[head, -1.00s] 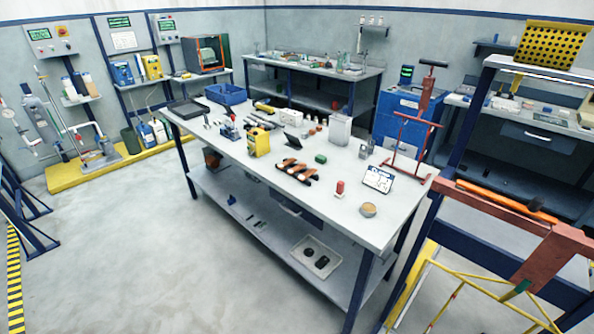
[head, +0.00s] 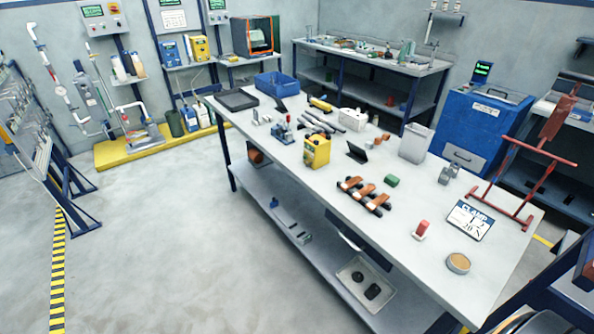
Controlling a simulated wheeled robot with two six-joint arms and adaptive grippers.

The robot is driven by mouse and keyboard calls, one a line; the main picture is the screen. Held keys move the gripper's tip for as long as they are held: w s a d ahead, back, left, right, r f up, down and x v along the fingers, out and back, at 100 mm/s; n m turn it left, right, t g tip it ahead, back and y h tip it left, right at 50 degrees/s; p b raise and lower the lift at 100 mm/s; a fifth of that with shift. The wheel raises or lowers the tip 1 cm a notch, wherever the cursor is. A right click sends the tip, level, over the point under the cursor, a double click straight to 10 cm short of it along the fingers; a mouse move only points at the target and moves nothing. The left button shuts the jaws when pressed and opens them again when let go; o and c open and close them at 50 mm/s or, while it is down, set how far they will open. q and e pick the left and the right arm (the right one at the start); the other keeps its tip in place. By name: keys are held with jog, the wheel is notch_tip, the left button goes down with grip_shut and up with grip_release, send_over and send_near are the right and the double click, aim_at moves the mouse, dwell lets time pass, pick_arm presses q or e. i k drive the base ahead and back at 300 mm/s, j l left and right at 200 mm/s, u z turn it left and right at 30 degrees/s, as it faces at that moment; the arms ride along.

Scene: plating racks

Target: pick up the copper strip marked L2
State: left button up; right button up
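Several copper-coloured strips (head: 365,193) lie side by side across dark supports on the grey workbench (head: 335,222), right of its middle. Any markings on them are too small to read, so I cannot tell which one is L2. Neither of my grippers shows in the head view.
A yellow box (head: 317,151), a black stand (head: 357,153) and a green block (head: 391,181) stand near the strips. Open floor (head: 190,240) lies in front of the bench.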

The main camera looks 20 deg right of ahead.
aim_at(358, 196)
jog(key=i+j, duration=0.1)
jog(key=i, duration=0.6)
jog(key=i+j, duration=0.15)
jog(key=i, duration=0.55)
jog(key=i+z, duration=0.25)
jog(key=z, duration=0.2)
jog(key=i+j+z, duration=0.2)
jog(key=z, duration=0.2)
jog(key=i+j+z, duration=0.2)
jog(key=z, duration=0.25)
jog(key=i+j+z, duration=0.25)
jog(key=z, duration=0.2)
jog(key=i+j+z, duration=0.1)
jog(key=j+z, duration=0.35)
